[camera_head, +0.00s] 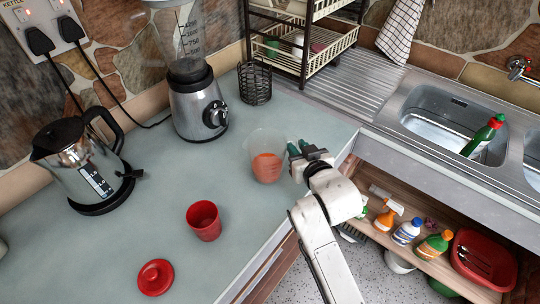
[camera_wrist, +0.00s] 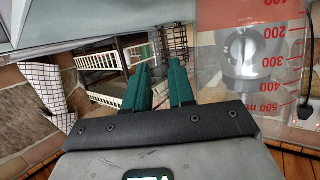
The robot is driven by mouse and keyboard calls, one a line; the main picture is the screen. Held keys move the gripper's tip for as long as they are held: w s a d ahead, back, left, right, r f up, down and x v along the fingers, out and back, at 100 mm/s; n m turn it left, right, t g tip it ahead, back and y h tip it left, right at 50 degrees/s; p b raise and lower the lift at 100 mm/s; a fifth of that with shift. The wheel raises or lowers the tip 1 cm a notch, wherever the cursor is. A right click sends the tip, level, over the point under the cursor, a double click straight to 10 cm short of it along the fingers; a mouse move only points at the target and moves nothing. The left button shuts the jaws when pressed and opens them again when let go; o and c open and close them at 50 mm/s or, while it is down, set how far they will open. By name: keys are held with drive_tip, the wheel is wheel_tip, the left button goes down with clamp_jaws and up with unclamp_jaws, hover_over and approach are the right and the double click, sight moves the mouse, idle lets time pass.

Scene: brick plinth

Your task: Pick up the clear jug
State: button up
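The clear jug (camera_head: 265,160) stands upright on the counter near its front edge, with an orange-red patch in its lower part. In the wrist view the jug (camera_wrist: 268,85), with red volume marks, fills much of the right side. My gripper (camera_head: 298,147) is just right of the jug, close to its side. In the wrist view my gripper's two green fingers (camera_wrist: 163,66) stand apart with a gap between them and nothing held. The jug is outside that gap. I cannot tell whether a finger touches it.
A red cup (camera_head: 204,220) and a red lid (camera_head: 155,277) are on the counter in front. A blender (camera_head: 198,105), a kettle (camera_head: 82,170) and a black wire holder (camera_head: 255,83) stand behind and left. A dish rack (camera_head: 300,45) and sink (camera_head: 430,115) are right.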

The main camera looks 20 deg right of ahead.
drive_tip(key=shift+w+f, duration=0.1)
drive_tip(key=shift+w, duration=0.2)
clamp_jaws()
